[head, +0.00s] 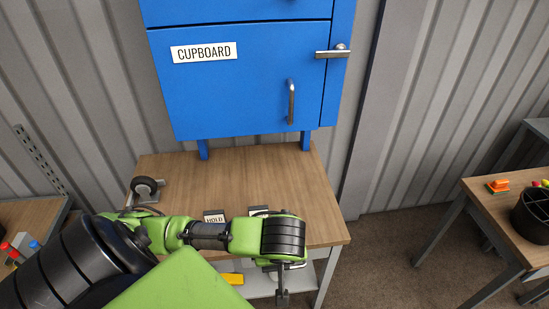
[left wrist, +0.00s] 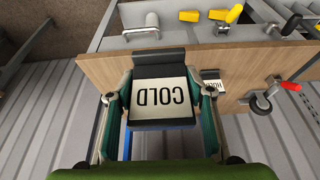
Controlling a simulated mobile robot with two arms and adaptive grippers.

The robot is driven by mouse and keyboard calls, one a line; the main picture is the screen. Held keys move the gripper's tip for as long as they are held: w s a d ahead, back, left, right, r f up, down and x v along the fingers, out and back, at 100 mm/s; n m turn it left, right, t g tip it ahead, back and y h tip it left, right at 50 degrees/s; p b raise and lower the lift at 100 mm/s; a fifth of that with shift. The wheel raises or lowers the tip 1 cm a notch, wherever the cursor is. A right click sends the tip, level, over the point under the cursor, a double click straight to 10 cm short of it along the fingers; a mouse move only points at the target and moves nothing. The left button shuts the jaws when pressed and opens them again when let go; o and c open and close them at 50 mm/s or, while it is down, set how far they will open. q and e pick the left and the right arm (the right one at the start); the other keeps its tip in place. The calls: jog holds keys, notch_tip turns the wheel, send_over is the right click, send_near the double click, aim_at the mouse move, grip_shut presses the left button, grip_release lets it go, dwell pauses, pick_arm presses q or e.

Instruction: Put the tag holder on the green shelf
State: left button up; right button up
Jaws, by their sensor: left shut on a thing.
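A black tag holder with a white COLD label (left wrist: 160,97) is in the middle of the left wrist view, its text upside down. My left gripper (left wrist: 158,92) is shut on it, one green-sided finger at each side. I cannot tell whether the holder touches the table. In the head view, my left arm hides the gripper's fingers, and a dark holder's top edge (head: 259,210) shows just behind the arm. A second holder, labelled HOLD (head: 214,216), stands to its left on the wooden table (head: 235,175); it also shows in the left wrist view (left wrist: 211,80). No green shelf is visible.
A caster wheel (head: 145,187) lies at the table's left. Yellow items (left wrist: 188,16) are on the lower level. Another table (head: 500,205) with a black bin stands at right.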

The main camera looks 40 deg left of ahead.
pick_arm(q)
jog(key=shift+s+d+r+p, duration=0.15)
jog(key=shift+s+d+p, duration=1.35)
jog(key=shift+s+d, duration=0.7)
jog(key=shift+d, duration=0.6)
jog(key=shift+s+d, duration=0.35)
jog(key=shift+s, duration=0.15)
